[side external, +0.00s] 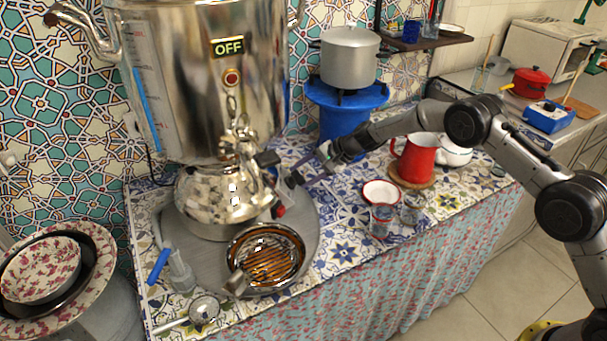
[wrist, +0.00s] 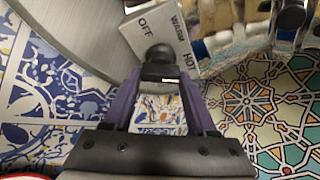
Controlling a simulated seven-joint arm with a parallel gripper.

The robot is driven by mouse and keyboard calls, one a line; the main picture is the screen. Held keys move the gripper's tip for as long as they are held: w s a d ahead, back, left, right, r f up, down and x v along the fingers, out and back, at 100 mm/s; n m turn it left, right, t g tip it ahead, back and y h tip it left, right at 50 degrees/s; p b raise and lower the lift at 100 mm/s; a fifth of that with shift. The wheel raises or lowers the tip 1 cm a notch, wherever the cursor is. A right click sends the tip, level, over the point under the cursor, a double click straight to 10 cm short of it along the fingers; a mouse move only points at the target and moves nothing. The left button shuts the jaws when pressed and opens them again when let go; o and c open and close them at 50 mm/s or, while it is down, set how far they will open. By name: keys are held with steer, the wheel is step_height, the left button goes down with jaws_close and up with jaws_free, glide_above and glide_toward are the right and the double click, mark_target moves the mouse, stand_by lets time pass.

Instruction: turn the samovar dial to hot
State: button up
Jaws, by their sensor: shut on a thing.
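The large steel samovar (side external: 195,85) stands at the left in the side view, and its display (side external: 227,46) reads OFF. In the wrist view, the black dial knob (wrist: 160,54) sits in front of a grey plate (wrist: 150,28) marked OFF, WARM and HOT. The plate looks tilted there. My gripper (side external: 301,176) reaches in from the right, low beside the samovar. In the wrist view, the purple fingers of my gripper (wrist: 159,80) are shut on the dial knob. The fingertips hide part of it, and I cannot tell which mark it points to.
A round brown-striped bowl (side external: 265,258) stands below the samovar tap. A red jug (side external: 415,158) and small cups (side external: 382,220) stand right of my gripper. A silver pot (side external: 349,55) sits on a blue stand (side external: 343,108) behind.

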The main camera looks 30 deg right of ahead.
steer(key=o, duration=1.4)
steer(key=shift+c, duration=0.2)
steer(key=shift+r, duration=0.1)
steer(key=v, duration=1.3)
steer(key=shift+s+d+r, duration=0.15)
steer(key=shift+s+r, duration=0.05)
steer(key=shift+r, duration=0.1)
